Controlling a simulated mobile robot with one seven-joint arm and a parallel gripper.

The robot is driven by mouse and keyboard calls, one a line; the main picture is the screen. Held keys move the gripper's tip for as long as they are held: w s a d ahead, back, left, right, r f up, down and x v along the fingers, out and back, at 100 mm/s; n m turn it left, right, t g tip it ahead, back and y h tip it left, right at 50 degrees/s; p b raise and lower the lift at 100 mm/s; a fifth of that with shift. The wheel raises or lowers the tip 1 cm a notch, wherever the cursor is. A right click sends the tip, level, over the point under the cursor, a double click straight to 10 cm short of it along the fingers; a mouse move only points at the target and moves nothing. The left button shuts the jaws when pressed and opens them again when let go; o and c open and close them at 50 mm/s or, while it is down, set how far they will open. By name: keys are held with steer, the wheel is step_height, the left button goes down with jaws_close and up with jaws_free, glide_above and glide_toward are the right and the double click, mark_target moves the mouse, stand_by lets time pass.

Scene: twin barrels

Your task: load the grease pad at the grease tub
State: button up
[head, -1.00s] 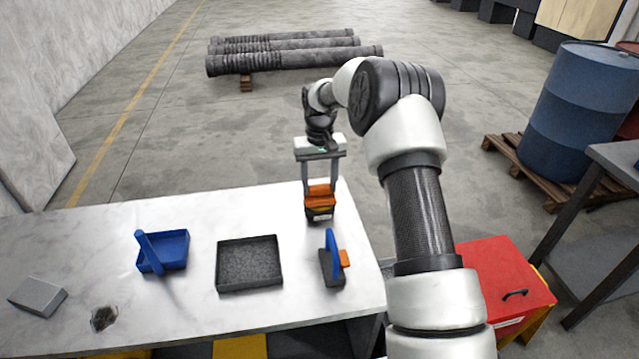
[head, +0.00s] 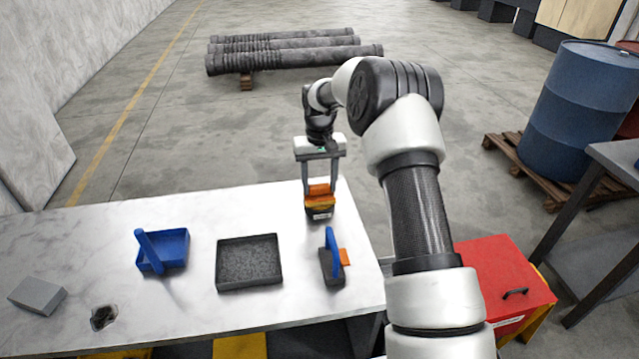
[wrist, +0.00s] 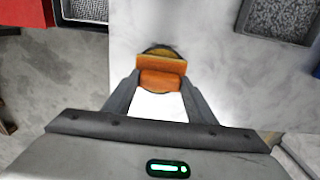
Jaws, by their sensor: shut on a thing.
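My gripper (head: 320,190) is shut on an orange pad (head: 319,189) and holds it over a small dark tub (head: 319,215) with a pale label, at the table's far right corner. In the wrist view the fingers (wrist: 159,88) hold the orange pad (wrist: 160,80). Behind it shows the dark round rim of the tub (wrist: 160,46). The pad hides most of the tub's inside. I cannot tell whether the pad touches the grease.
On the white table (head: 200,215) are a dark block with a blue handle and orange piece (head: 333,262), a grey-filled tray (head: 249,238), a blue tray (head: 175,238), a grey block (head: 37,294) and a dark patch (head: 103,317). A red cabinet (head: 500,280) stands right.

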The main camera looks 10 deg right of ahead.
mark_target(319, 185)
stand_by(0.3)
steer(key=shift+r+p, duration=2.2)
steer(key=shift+r, duration=1.3)
